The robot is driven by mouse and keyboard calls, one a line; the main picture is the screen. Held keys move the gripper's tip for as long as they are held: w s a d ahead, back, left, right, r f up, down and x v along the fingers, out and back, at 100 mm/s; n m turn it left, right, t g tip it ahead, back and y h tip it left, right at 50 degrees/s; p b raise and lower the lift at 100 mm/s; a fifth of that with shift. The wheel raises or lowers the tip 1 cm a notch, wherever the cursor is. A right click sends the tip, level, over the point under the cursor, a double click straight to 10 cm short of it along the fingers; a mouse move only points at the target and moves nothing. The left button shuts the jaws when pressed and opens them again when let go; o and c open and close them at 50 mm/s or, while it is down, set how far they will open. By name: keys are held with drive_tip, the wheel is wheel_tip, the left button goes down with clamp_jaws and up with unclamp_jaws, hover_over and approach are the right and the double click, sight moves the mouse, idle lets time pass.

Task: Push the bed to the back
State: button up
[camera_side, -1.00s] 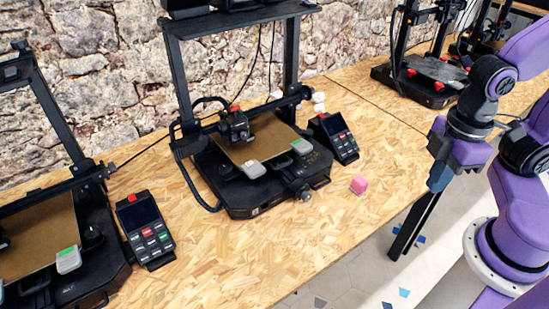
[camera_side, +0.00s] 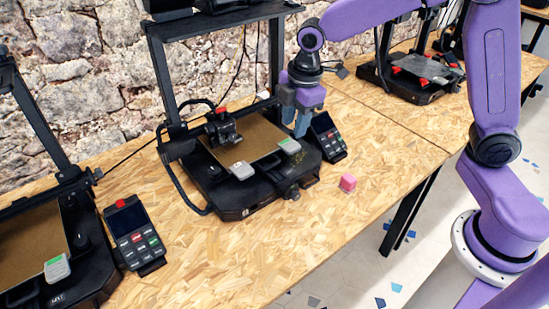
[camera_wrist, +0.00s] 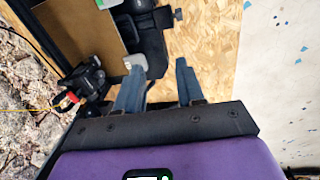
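The printer bed (camera_side: 252,141) is a brown plate on the black middle printer. My gripper (camera_side: 294,124) is over the right side of this printer, beside the bed's right edge and left of the control screen. In the wrist view the bed (camera_wrist: 80,32) lies at the upper left. My two blue-grey fingers (camera_wrist: 160,66) are apart with nothing seen between them. I cannot tell whether they touch the printer.
The control screen (camera_side: 326,132) stands close to my gripper's right. The print head (camera_side: 220,130) is over the bed's left part. Other printers stand at left (camera_side: 50,240) and back right (camera_side: 425,76). Bare table lies in front.

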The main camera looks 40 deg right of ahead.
drive_tip(key=w+d+f+n, duration=0.1)
drive_tip(key=w+f, duration=0.1)
drive_tip(key=w, duration=0.4)
approach(274, 163)
drive_tip(key=f, duration=0.5)
drive_tip(key=w+f, duration=0.1)
drive_tip(key=f, duration=0.1)
drive_tip(key=shift+w+a+f, duration=0.1)
drive_tip(key=shift+a+f, duration=0.05)
drive_tip(key=shift+f, duration=0.2)
clamp_jaws()
